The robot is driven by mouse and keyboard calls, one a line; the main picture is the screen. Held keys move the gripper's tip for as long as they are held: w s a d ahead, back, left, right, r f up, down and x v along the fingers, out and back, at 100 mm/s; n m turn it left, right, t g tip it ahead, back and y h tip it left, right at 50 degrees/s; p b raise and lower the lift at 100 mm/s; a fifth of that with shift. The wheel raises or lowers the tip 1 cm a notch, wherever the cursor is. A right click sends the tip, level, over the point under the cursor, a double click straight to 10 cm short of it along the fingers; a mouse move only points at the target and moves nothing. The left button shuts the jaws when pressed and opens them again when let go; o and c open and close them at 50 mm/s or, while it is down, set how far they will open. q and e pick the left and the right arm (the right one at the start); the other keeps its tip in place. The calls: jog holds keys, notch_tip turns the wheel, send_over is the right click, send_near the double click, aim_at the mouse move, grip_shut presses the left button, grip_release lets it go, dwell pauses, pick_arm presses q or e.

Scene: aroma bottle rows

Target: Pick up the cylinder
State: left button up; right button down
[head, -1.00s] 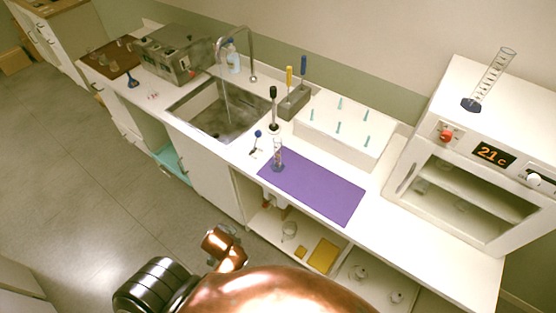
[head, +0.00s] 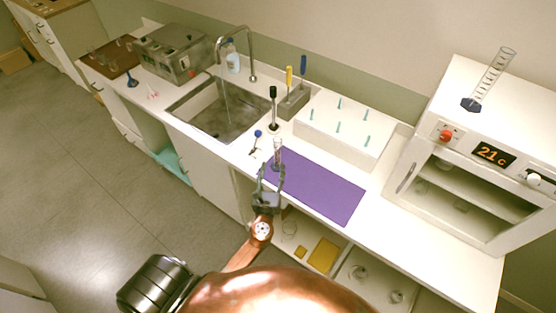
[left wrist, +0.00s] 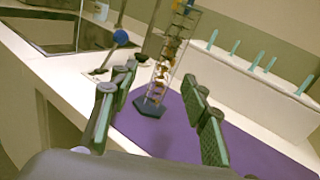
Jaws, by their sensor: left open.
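A small clear graduated cylinder (head: 278,151) stands upright on the left end of the purple mat (head: 325,193). In the left wrist view the cylinder (left wrist: 167,62) has a dark blue base and stands ahead, between the lines of the two fingers. My left gripper (head: 270,178) is open, just in front of the cylinder at the counter's front edge. In the left wrist view its fingers (left wrist: 160,110) are apart with nothing between them. A larger clear cylinder (head: 490,79) with a dark base stands on the oven at the right. My right gripper is not in view.
A sink (head: 222,108) lies left of the mat. A blue-topped tool (head: 256,138) and a dark-topped stick (head: 273,108) stand close behind the cylinder. A white box with teal pegs (head: 335,145) and the oven (head: 470,190) bound the mat.

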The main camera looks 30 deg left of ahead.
aim_at(277, 157)
pick_arm(q)
jog(key=w+m, duration=0.1)
jog(key=w, duration=0.1)
jog(key=shift+w+d+h, duration=0.1)
jog(key=shift+w+h, duration=0.2)
jog(key=shift+w, duration=0.05)
jog(key=x, duration=0.5)
jog(key=shift+w+a+p, duration=0.25)
jog(key=shift+a+p, duration=0.05)
jog(key=shift+p, duration=0.05)
jog(key=shift+r, duration=0.1)
jog(key=shift+c, duration=0.3)
grip_shut()
